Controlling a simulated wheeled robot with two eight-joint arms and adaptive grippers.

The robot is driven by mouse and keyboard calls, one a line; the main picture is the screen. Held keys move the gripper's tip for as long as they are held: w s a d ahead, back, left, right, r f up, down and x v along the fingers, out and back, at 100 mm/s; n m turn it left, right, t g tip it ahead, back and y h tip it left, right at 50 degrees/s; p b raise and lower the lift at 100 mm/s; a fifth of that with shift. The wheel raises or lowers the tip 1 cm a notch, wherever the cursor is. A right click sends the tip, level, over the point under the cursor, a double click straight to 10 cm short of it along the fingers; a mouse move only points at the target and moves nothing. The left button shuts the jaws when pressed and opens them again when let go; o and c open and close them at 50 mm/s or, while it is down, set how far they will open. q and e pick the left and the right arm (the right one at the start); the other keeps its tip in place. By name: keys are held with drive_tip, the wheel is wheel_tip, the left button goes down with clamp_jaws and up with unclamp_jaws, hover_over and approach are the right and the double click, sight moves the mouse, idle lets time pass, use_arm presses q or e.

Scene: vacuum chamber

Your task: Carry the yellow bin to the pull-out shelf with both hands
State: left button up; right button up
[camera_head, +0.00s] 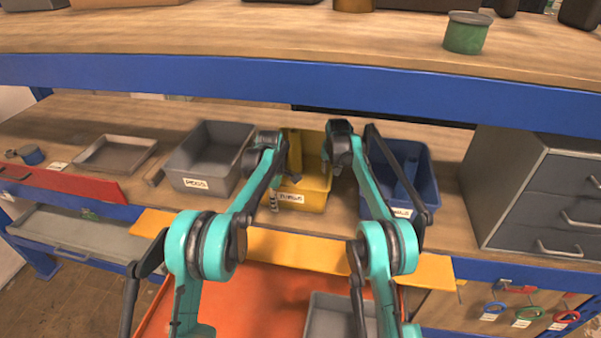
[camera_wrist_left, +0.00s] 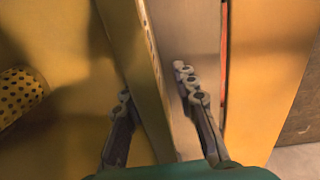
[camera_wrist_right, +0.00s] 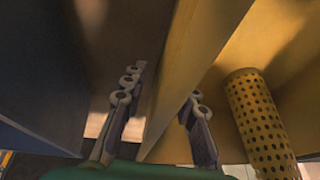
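The yellow bin (camera_head: 307,195) stands upright on the wooden worktop in the head view, with a label on its front. A perforated yellow cylinder inside it shows in both wrist views. My left gripper (camera_wrist_left: 155,88) is at the bin's left side, its fingers apart on either side of the yellow wall. My right gripper (camera_wrist_right: 162,92) is at the right side, also straddling a wall; gaps seem to show beside the walls. My arms hide parts of the bin in the head view. A yellow-orange board (camera_head: 290,250) juts out in front; I cannot tell whether it is the pull-out shelf.
A grey bin (camera_head: 208,157) and a blue bin (camera_head: 408,170) flank the yellow bin. A grey drawer cabinet (camera_head: 535,195) is at right. An upper shelf (camera_head: 300,76) overhangs the worktop (camera_head: 110,110). Below, a grey tray (camera_head: 335,318) sits by a red-orange surface (camera_head: 250,300).

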use_arm(q)
drive_tip(key=shift+f, duration=0.1)
clamp_jaws()
use_arm(e)
clamp_jaws()
